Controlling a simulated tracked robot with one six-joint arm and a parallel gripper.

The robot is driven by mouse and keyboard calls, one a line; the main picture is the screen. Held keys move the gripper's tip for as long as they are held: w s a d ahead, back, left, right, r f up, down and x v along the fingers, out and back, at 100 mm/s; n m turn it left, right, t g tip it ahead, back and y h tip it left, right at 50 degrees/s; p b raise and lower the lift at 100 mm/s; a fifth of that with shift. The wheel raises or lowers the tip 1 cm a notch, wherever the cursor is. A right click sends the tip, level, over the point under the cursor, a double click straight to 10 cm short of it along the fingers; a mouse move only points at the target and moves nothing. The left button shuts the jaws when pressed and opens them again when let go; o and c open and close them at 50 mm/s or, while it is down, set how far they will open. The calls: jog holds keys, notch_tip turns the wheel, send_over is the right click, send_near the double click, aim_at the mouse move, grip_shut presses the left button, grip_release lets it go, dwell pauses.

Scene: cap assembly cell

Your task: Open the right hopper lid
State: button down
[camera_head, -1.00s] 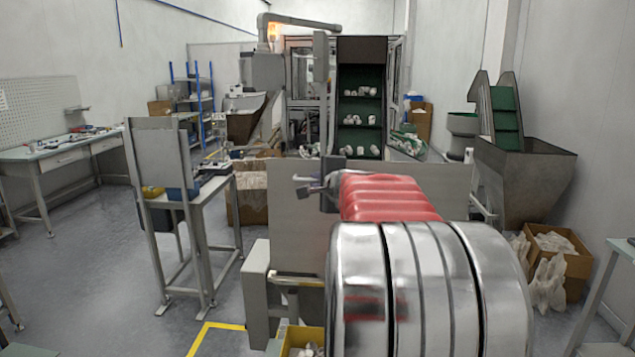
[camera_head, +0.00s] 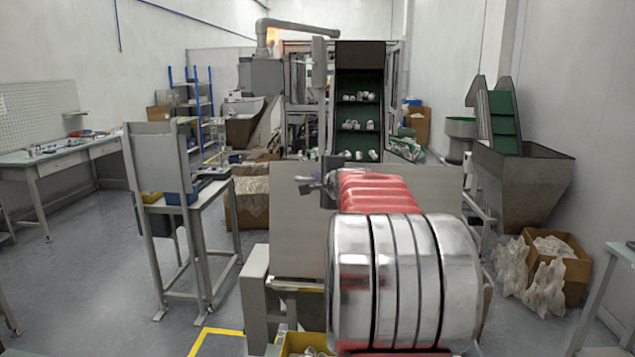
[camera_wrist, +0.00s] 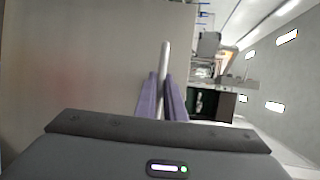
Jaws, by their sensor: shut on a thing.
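A large flat grey panel, which I take to be the right hopper lid (camera_head: 290,240), stands about upright ahead of me in the head view. Its plain face also fills the left of the wrist view (camera_wrist: 80,60). My gripper (camera_head: 306,184) is near its upper left part. In the wrist view my gripper's purple fingers (camera_wrist: 162,80) are shut on a pale bar (camera_wrist: 165,58) along the panel's edge. My silver and red arm hides the panel's middle and the hopper below it.
A grey stand with bins (camera_head: 170,195) is on the left. A yellow bin (camera_head: 300,343) sits low in front. A steel hopper (camera_head: 520,185) and a cardboard box with bags (camera_head: 562,265) are on the right. The floor left of centre is clear.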

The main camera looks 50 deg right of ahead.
jog(key=c, duration=2.2)
grip_release()
jog(key=shift+f, duration=0.2)
jog(key=shift+o, duration=0.4)
jog(key=shift+r, duration=0.1)
jog(key=shift+r, duration=0.1)
jog(key=v, duration=1.3)
jog(key=shift+s+a, duration=0.2)
jog(key=shift+s, duration=0.1)
